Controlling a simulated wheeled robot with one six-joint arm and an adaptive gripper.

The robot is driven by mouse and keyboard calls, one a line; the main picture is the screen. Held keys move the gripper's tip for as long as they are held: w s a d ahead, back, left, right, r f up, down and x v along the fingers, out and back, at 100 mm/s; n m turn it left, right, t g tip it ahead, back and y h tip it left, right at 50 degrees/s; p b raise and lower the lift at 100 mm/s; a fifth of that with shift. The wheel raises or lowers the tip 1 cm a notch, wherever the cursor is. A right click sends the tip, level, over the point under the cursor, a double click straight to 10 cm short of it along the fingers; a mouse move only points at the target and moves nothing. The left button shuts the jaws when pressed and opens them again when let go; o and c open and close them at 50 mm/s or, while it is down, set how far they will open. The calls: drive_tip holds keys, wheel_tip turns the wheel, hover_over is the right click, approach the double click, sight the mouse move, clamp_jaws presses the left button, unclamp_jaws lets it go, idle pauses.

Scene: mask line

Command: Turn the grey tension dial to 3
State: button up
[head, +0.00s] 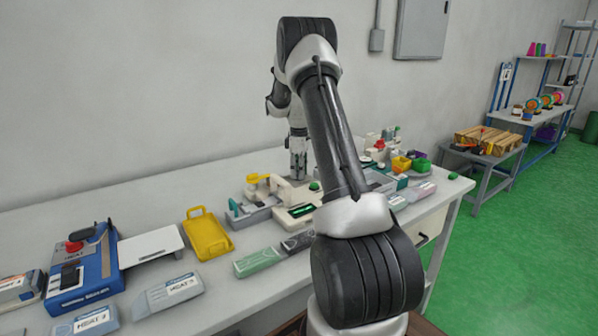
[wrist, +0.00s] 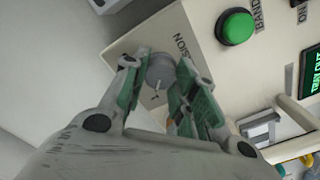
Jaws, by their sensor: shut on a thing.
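The grey tension dial (wrist: 160,72) sits on the cream machine face in the wrist view, beside printed letters that end in "SION". A numeral 1 shows just below the dial, and a light pointer mark shows on its lower part. My gripper (wrist: 164,76) has its green-padded fingers on both sides of the dial, closed on it. The other numerals are hidden by the fingers or too small to read. In the head view my gripper (head: 298,170) points down at the far side of the machine (head: 295,213), and the dial cannot be seen there.
A green button (wrist: 236,27) marked "BAND" and a green-lit display (wrist: 312,72) are beside the dial. In the head view, a yellow tray (head: 207,235), a blue heat unit (head: 85,268) and several labelled boxes stand on the bench to the left.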

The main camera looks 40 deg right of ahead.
drive_tip(key=shift+m, duration=0.3)
drive_tip(key=m, duration=0.4)
drive_tip(key=shift+m, duration=0.4)
drive_tip(key=m, duration=0.4)
drive_tip(key=shift+m, duration=0.3)
drive_tip(key=m, duration=0.5)
drive_tip(key=shift+m, duration=2.3)
drive_tip(key=o, duration=1.1)
drive_tip(key=shift+c, duration=0.2)
